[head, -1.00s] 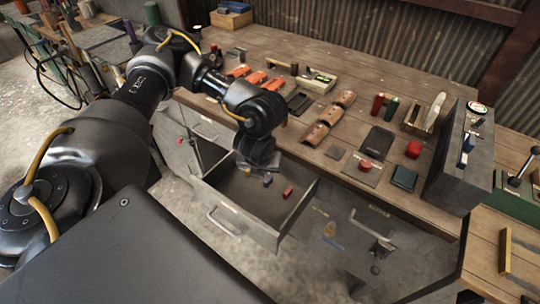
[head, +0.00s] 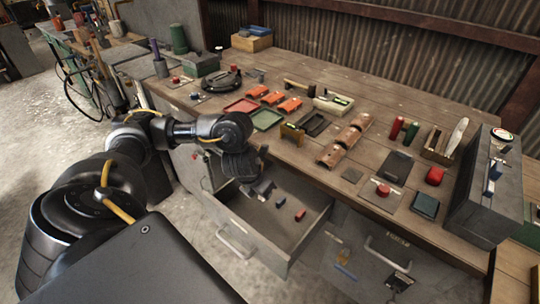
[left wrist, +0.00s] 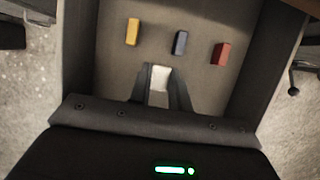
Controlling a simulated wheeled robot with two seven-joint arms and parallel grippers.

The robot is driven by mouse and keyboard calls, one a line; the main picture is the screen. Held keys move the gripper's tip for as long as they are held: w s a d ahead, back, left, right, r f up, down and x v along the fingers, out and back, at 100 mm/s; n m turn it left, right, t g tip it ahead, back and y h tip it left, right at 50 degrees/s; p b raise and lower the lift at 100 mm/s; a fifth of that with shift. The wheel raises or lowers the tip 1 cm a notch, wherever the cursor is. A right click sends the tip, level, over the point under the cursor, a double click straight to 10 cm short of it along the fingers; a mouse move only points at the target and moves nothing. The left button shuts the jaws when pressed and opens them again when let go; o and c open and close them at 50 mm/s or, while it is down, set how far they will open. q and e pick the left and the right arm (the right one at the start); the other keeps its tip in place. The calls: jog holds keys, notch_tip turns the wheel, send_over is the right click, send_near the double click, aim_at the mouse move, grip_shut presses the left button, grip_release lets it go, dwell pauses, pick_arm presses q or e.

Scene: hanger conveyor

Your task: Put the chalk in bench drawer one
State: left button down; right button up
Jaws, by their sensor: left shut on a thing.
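The chalk (left wrist: 160,78), a small white block, is between the fingertips of my left gripper (left wrist: 161,88) in the left wrist view. In the head view my left gripper (head: 264,189) is over the open bench drawer (head: 262,238), near its left side. The chalk cannot be made out there. The drawer floor (left wrist: 200,85) lies beyond the fingers; I cannot tell whether the chalk touches it. A yellow block (left wrist: 132,32), a blue block (left wrist: 180,43) and a red block (left wrist: 221,54) lie apart in the drawer. My right gripper is not in view.
The drawer's side walls (left wrist: 262,65) stand on both sides of my gripper. The workbench top (head: 330,75) carries orange blocks (head: 289,104), a black round part (head: 222,80) and a grey case (head: 485,195).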

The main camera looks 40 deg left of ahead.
pick_arm(q)
notch_tip(320, 180, down, 2)
jog(key=shift+f, duration=0.45)
notch_tip(320, 180, down, 3)
jog(key=shift+f+b, duration=0.2)
jog(key=shift+b, duration=0.45)
jog(key=shift+f, duration=0.2)
jog(key=c, duration=1.7)
grip_release()
jog(key=o, duration=0.4)
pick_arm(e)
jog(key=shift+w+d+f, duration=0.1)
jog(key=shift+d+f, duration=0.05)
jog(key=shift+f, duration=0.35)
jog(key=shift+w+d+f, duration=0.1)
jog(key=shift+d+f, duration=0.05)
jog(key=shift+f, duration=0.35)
